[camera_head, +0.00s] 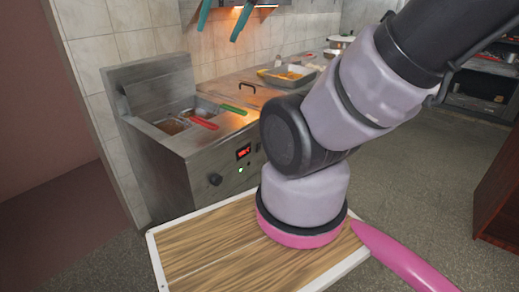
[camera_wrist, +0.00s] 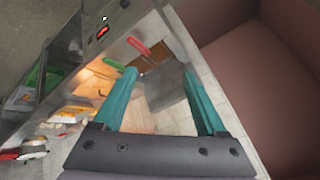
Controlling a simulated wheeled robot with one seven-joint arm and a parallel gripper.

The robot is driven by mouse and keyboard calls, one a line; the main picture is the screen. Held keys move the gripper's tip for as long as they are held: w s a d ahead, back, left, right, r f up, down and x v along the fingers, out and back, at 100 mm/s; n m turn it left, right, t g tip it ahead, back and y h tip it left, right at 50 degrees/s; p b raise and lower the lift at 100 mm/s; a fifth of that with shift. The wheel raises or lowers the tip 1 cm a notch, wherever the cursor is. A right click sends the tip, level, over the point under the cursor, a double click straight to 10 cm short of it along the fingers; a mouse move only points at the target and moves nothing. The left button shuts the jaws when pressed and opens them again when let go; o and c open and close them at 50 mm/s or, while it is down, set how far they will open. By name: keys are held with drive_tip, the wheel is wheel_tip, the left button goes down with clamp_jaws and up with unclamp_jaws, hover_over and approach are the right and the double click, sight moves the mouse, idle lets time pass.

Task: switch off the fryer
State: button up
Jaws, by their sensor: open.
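The fryer (camera_head: 178,150) is a grey metal unit at the left in the head view, with a dark knob (camera_head: 215,179), a lit red display (camera_head: 243,151) and a green light (camera_head: 241,170) on its front panel. In the wrist view the fryer panel is at the upper left, with the red display (camera_wrist: 103,31) lit. My gripper (camera_head: 218,36) has teal fingers, apart and empty, at the top of the head view, above the fryer and clear of its panel. In the wrist view my gripper (camera_wrist: 160,73) also shows open, with nothing between the fingers.
A red basket handle (camera_head: 204,123) and a green one (camera_head: 233,109) stick out over the fryer's top. A metal tray of food (camera_head: 290,76) stands on the counter behind. A brown wall is at the left.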

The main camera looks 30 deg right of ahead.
drive_tip(key=c, duration=0.5)
drive_tip(key=shift+w+f, duration=0.15)
drive_tip(key=shift+w, duration=0.15)
drive_tip(key=c, duration=0.5)
drive_tip(key=w+d+f+m+g+y, duration=0.1)
drive_tip(key=w+f+m+g+y, duration=0.1)
drive_tip(key=w+f+m, duration=0.2)
drive_tip(key=w, duration=0.3)
drive_tip(key=shift+w+f+g, duration=0.25)
drive_tip(key=shift+w+g, duration=0.05)
drive_tip(key=w+d+f+m+t+y, duration=0.1)
drive_tip(key=w+d+f+m+y, duration=0.2)
drive_tip(key=w+d+f+m, duration=1)
drive_tip(key=d+f+m+t+h, duration=0.1)
drive_tip(key=d+f+m, duration=0.2)
drive_tip(key=d+f, duration=0.3)
drive_tip(key=s+d+f+m+t+h, duration=0.1)
drive_tip(key=d+f+m, duration=0.3)
drive_tip(key=f, duration=1.1)
drive_tip(key=s+d+f+m+t+h, duration=0.1)
drive_tip(key=d+f+m+t, duration=0.1)
drive_tip(key=d+f, duration=0.8)
drive_tip(key=shift+s+f+m, duration=0.25)
drive_tip(key=shift+f+m, duration=0.05)
drive_tip(key=shift+m, duration=0.6)
